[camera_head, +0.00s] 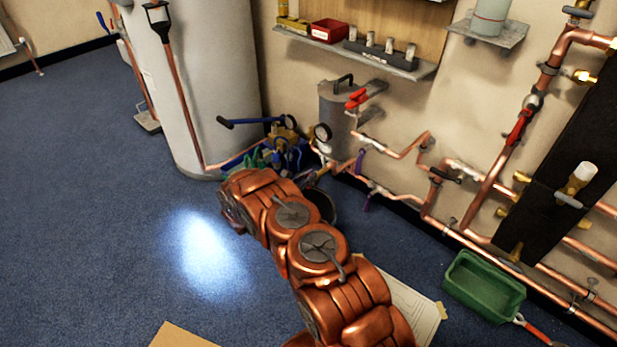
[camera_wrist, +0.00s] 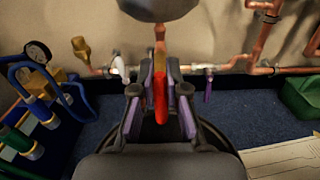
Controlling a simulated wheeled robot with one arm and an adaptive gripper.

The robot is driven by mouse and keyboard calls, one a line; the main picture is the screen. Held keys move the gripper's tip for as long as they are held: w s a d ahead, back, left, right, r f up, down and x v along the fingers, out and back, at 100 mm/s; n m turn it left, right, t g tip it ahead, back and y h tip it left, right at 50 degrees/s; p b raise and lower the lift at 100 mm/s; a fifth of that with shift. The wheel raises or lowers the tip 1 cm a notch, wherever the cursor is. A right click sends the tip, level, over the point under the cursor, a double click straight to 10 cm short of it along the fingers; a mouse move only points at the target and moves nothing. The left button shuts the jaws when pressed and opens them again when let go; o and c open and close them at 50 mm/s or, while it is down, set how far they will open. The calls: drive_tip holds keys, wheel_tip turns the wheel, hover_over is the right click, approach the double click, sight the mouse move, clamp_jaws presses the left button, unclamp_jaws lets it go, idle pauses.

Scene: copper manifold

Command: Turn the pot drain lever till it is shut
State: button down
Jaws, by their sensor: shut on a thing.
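The grey pot (camera_head: 334,112) stands by the wall in the head view. Its underside (camera_wrist: 158,8) shows at the top of the wrist view, with a short copper pipe below it. The red drain lever (camera_wrist: 160,97) lies between the fingers of my gripper (camera_wrist: 160,92), which is shut on it. In the wrist picture the lever runs up and down, roughly in line with the pipe. The valve body is mostly hidden by the fingers, so I cannot tell how far the lever is turned. In the head view my arm hides the gripper and the lever.
Copper pipes (camera_head: 480,205) run along the wall at right. A blue-handled pump with gauges (camera_head: 285,135) stands left of the pot, and also shows in the wrist view (camera_wrist: 45,85). A dark round container (camera_head: 322,205) stands behind my arm. A green tray (camera_head: 484,287) lies right. Open floor lies left.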

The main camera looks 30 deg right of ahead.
drive_tip(key=shift+m, duration=0.3)
drive_tip(key=s+f+m+b, duration=0.1)
drive_tip(key=m+b, duration=0.3)
drive_tip(key=m, duration=0.2)
drive_tip(key=f+m+b, duration=0.1)
drive_tip(key=m+b, duration=0.3)
drive_tip(key=m, duration=0.2)
drive_tip(key=s+f+m+b, duration=0.1)
drive_tip(key=m+b, duration=0.3)
drive_tip(key=m, duration=0.1)
drive_tip(key=shift+s+d+m, duration=0.3)
drive_tip(key=shift+d+m, duration=0.05)
drive_tip(key=shift+m, duration=0.05)
drive_tip(key=c, duration=1.2)
unclamp_jaws()
drive_tip(key=shift+a, duration=0.15)
drive_tip(key=v, duration=1.1)
drive_tip(key=shift+s+a, duration=0.15)
drive_tip(key=shift+a, duration=0.25)
